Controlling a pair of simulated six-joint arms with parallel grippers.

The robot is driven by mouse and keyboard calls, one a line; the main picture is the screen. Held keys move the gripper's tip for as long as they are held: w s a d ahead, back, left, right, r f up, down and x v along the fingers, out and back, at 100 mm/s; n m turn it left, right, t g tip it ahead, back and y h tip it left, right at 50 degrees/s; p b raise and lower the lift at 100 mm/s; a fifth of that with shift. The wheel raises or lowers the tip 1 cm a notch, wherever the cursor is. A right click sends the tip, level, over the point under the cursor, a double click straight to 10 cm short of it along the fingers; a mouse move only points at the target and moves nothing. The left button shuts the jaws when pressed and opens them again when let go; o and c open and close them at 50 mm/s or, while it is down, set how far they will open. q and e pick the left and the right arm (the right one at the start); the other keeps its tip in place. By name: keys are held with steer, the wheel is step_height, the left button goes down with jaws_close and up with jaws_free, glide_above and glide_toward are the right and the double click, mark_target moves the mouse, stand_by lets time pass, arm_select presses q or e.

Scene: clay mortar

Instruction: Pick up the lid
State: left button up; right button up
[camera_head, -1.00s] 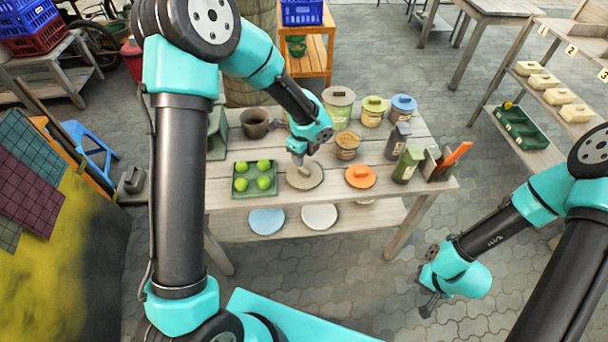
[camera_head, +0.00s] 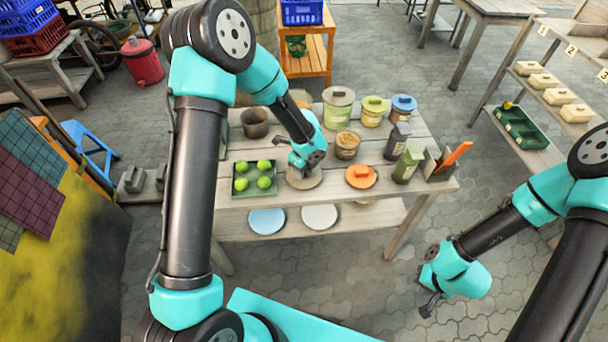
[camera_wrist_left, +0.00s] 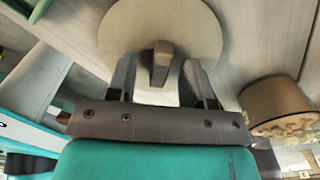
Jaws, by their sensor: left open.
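A round beige lid (camera_head: 304,182) with a raised knob lies flat on the table. In the left wrist view the lid (camera_wrist_left: 195,30) fills the upper middle, its knob (camera_wrist_left: 162,62) between my left gripper's fingers. My left gripper (camera_head: 303,168) is open above the lid, one finger on each side of the knob, with gaps showing. An orange lid (camera_head: 361,180) lies to the right. A lidless tan jar (camera_head: 347,148) stands behind; it also shows in the left wrist view (camera_wrist_left: 275,103). My right gripper (camera_head: 430,302) hangs off to the right, away from the table; its jaws are unclear.
A green tray (camera_head: 236,190) of green balls sits left of the beige lid. A dark pot (camera_head: 255,123), lidded canisters (camera_head: 338,108), bottles (camera_head: 408,165) and a holder with an orange item (camera_head: 456,153) surround it. Plates (camera_head: 266,222) lie on the lower shelf.

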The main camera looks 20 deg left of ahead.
arm_select(q)
steer(key=shift+f, duration=0.2)
stand_by(0.3)
jaws_close()
